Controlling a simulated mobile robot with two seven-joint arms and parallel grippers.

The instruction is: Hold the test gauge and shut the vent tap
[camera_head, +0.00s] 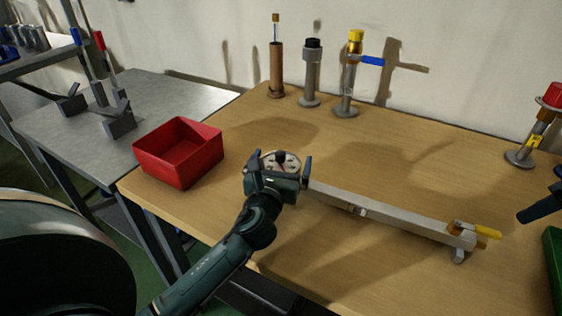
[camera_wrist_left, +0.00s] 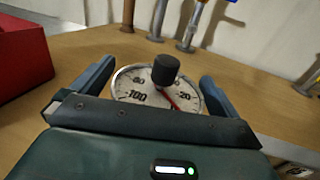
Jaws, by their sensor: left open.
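The test gauge, a round white dial with a black centre knob (camera_head: 281,160), is near the left end of a pale bar (camera_head: 400,213). It shows close up in the left wrist view (camera_wrist_left: 150,90), with a red needle and numbers. My left gripper (camera_head: 280,165) is open, with one finger on each side of the dial; I cannot tell whether they touch it. A yellow lever (camera_head: 487,231), which looks like the vent tap, is at the bar's right end and points right. Part of my right gripper (camera_head: 540,207) shows at the right edge; its jaws are unclear.
A red bin (camera_head: 180,150) stands left of the gauge. Several posts stand at the back, one with a blue handle (camera_head: 372,61). A red-topped post (camera_head: 535,125) and a green tray (camera_head: 552,265) are at right. The wooden table (camera_head: 400,140) behind the bar is clear.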

